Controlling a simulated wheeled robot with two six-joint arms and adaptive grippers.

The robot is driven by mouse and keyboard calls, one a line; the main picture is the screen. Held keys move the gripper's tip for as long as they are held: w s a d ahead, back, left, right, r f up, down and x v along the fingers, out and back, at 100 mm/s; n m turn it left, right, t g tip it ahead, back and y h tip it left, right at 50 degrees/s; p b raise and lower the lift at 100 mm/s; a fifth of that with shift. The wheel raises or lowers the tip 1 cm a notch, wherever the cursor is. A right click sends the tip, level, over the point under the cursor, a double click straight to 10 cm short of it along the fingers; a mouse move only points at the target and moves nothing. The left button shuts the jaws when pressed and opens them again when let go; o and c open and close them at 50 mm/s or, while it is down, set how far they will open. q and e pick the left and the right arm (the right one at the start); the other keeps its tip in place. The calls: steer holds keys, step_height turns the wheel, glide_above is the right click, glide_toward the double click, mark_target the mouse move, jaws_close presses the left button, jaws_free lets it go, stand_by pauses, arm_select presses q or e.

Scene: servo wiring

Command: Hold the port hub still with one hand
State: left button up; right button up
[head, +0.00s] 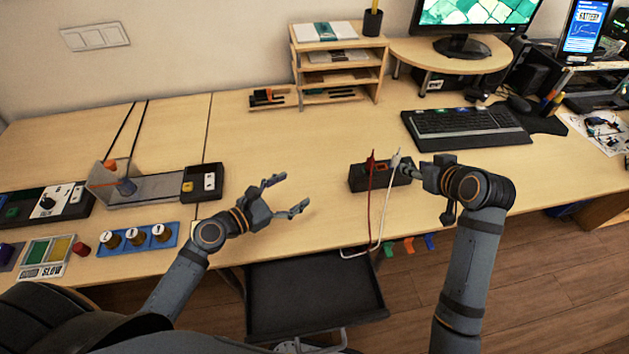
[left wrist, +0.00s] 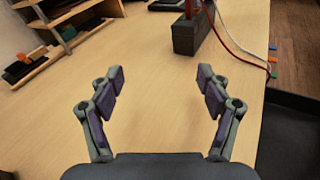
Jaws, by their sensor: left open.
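The port hub (head: 365,180) is a small dark box on the table, right of centre, with an orange-marked port on its top. A red lead (head: 371,195) and a white lead (head: 384,213) rise at it and hang over the table's front edge. My left gripper (head: 290,194) is open and empty, to the left of the hub and apart from it. In the left wrist view the hub (left wrist: 187,38) lies beyond the open fingers. My right gripper (head: 418,170) is at the hub's right end, close to the white plug; its fingertips are partly hidden, so its grip is unclear.
Coloured clips (head: 409,246) sit at the table's front edge below the hub. A keyboard (head: 465,127) lies behind my right gripper, and a wooden shelf (head: 338,75) stands at the back. The table between my left gripper and the hub is clear.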

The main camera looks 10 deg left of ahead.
mark_target(352, 174)
arm_select(q)
steer(key=w+a+r+t+y, duration=0.1)
steer(key=w+a+r+t, duration=0.1)
steer(key=w+a, duration=0.35)
steer(key=w+d+f+g, duration=0.1)
steer(key=w+d+f+g+h, duration=0.1)
steer(key=d+f, duration=0.1)
steer(key=w+d+f+m+g+h, duration=0.1)
steer(key=w+f, duration=0.1)
steer(key=shift+d+f, duration=0.2)
steer(key=shift+f, duration=0.05)
steer(key=d+g+h, duration=0.1)
steer(key=d+f+m+g+h, duration=0.1)
steer(key=d+g+h, duration=0.1)
steer(key=shift+w+d+f+m, duration=0.15)
steer(key=shift+d+f+m, duration=0.25)
steer(key=h, duration=0.1)
steer(key=d+m+g+h, duration=0.1)
steer(key=d, duration=0.1)
steer(key=shift+s+d+r+g+h, duration=0.15)
steer(key=shift+s+r+g+h, duration=0.15)
steer(key=shift+g+h, duration=0.1)
steer(key=shift+s+d+r+m+g+h, duration=0.2)
steer(key=shift+d+m+g+h, duration=0.1)
steer(key=shift+d+m, duration=0.15)
steer(key=x, duration=1)
steer(key=shift+w+d, duration=0.1)
steer(key=shift+w, duration=0.05)
